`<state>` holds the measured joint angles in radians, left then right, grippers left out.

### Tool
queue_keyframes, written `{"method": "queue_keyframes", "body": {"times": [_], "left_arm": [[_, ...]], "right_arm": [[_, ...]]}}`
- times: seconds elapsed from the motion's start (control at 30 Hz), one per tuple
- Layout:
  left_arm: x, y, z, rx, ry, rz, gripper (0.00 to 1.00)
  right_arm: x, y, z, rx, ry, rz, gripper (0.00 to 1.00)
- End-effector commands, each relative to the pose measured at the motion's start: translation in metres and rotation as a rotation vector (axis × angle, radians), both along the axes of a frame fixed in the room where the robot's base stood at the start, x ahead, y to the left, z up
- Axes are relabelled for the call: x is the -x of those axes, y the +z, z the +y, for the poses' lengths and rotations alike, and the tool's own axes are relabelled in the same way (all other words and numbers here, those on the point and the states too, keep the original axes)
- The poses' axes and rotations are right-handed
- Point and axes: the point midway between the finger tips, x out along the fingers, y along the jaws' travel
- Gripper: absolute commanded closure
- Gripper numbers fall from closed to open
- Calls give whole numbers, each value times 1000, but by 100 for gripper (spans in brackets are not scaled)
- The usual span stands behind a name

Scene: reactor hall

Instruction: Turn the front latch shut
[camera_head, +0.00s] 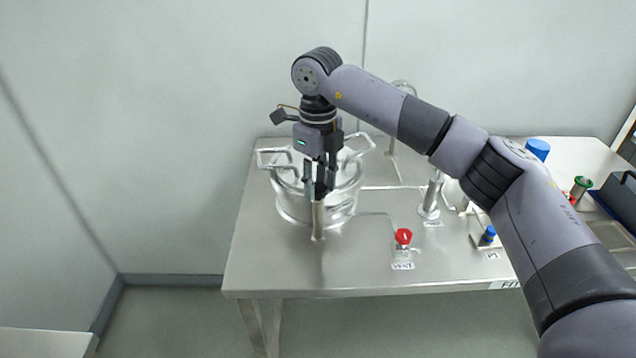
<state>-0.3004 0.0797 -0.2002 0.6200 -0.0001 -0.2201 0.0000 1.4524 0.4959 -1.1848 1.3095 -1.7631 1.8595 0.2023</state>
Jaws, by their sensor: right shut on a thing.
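A round steel vessel (293,211) with a lid and raised bar handles (274,158) stands at the left of the steel table. The front latch (318,222), an upright metal post, stands at the vessel's near side. My right gripper (319,193) points straight down and is shut on the top of this latch. The fingers and arm hide the upper end of the latch and part of the lid, so I cannot tell the angle of the latch. My left gripper is not in view.
A red valve knob (403,236) with a label stands right of the latch. A metal cylinder (431,197) and a blue-capped valve (488,235) are farther right. My right arm crosses above them. The table's front left surface (265,265) is clear.

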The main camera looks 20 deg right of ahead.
Motion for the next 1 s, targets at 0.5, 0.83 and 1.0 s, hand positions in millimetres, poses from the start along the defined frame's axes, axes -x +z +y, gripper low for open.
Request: {"method": "queue_keyframes", "body": {"times": [0.5, 0.83, 1.0], "left_arm": [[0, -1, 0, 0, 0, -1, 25], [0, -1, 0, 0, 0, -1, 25], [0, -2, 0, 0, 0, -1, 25]], "right_arm": [[-1, 2, -1, -1, -77, -5, 96], [-1, 2, -1, -1, -76, -4, 60], [-1, 1, 0, 0, -74, -2, 49]]}}
